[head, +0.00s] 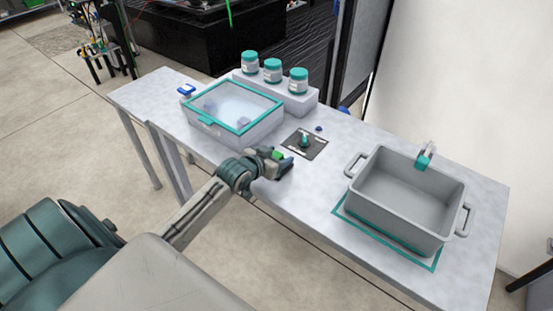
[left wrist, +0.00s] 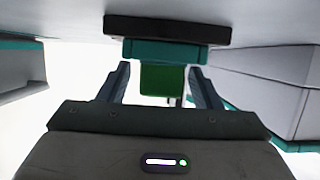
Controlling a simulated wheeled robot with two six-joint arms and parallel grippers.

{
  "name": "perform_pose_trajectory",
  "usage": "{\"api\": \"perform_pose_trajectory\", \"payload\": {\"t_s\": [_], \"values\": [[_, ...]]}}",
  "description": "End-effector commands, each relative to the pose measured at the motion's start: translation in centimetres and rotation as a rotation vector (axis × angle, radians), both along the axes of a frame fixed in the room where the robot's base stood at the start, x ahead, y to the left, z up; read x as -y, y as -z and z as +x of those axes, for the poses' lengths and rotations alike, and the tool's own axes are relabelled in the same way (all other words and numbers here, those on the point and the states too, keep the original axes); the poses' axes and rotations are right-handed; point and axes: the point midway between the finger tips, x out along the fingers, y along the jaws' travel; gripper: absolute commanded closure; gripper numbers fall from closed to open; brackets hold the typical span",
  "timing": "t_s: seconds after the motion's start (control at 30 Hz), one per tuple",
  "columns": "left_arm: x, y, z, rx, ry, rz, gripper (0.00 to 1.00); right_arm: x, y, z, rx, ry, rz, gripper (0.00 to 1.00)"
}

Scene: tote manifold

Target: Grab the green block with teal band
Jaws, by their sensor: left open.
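The green block (head: 278,155) shows at my left gripper (head: 279,161), near the front edge of the table. In the left wrist view the green block (left wrist: 162,80) appears between the two spread fingers of my left gripper (left wrist: 163,82), with gaps at its sides. A wider teal band (left wrist: 165,50) and a dark slab (left wrist: 167,30) show just above it there; whether they are joined to the block I cannot tell. The left gripper is open. My right gripper is not in view.
A clear-lidded bin (head: 217,122) with a teal rim stands left of the gripper. A black mat (head: 311,151) with a small teal piece (head: 304,140) lies just beyond. Three jars stand on a grey riser (head: 305,102). A grey tote (head: 398,229) stands at right.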

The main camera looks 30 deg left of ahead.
Motion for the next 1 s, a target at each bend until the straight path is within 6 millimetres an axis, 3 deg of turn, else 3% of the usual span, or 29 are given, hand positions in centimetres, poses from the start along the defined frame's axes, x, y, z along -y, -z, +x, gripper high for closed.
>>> {"api": "perform_pose_trajectory", "payload": {"t_s": [0.3,0.53,1.0], "values": [[0.1,0.3,0.5,0.0,0.0,0.001,0.44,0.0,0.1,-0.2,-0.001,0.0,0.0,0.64],[0.1,0.3,0.5,0.0,0.0,0.001,0.89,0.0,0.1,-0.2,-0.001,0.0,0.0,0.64],[0.0,-0.8,0.6,0.003,0.002,0.003,0.9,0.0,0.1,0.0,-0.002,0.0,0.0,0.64]]}}
